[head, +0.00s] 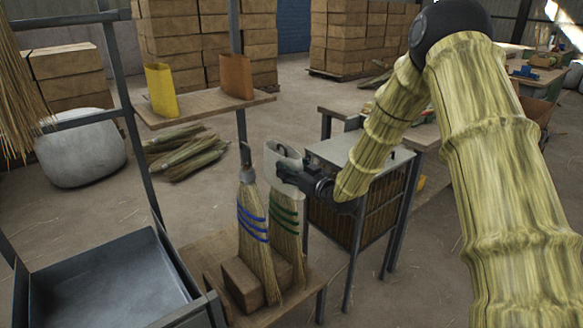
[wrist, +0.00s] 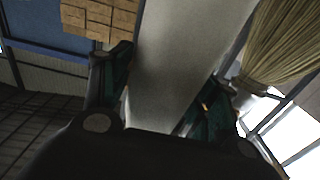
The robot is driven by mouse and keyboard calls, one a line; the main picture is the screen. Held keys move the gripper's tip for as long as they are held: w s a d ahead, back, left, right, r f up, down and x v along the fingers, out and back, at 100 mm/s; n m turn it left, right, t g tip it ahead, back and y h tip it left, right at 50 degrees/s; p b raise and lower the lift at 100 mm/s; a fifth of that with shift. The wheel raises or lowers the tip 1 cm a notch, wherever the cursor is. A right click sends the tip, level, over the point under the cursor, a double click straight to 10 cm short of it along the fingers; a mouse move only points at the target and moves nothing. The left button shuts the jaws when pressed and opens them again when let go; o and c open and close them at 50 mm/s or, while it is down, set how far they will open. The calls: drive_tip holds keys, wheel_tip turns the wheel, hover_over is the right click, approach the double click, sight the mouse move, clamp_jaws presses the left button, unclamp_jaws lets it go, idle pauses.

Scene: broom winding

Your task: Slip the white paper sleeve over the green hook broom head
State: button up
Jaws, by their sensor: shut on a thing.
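The white paper sleeve (head: 274,156) stands upright at the top of the broom with green bands (head: 286,222). Its lower edge meets the narrow upper part of that broom; I cannot tell whether it is around it or in front of it. The green bands and the bristles below are uncovered. My gripper (head: 286,174) is shut on the sleeve from the right. In the wrist view the sleeve (wrist: 185,60) runs between the fingers of my gripper (wrist: 172,82), and broom straw (wrist: 292,42) shows at upper right.
A yellow sleeve (head: 160,90) and a brown sleeve (head: 236,76) stand on the shelf behind. A grey tray (head: 95,285) is at lower left; a slatted crate (head: 340,215) is right.

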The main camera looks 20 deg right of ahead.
drive_tip(key=b, duration=0.6)
hover_over(296, 229)
drive_tip(key=w, duration=0.2)
drive_tip(key=shift+w+a+f, duration=0.1)
drive_tip(key=shift+a+f, duration=0.05)
drive_tip(key=shift+f, duration=1.85)
drive_tip(key=shift+a+f, duration=0.15)
drive_tip(key=shift+f, duration=1.8)
drive_tip(key=shift+w+a+f, duration=0.1)
drive_tip(key=shift+a+f, duration=0.05)
drive_tip(key=shift+f, duration=1.85)
drive_tip(key=shift+f, duration=0.1)
drive_tip(key=shift+f+b, duration=2.65)
drive_tip(key=shift+f, duration=2.65)
drive_tip(key=shift+f+b, duration=0.3)
drive_tip(key=shift+f, duration=0.45)
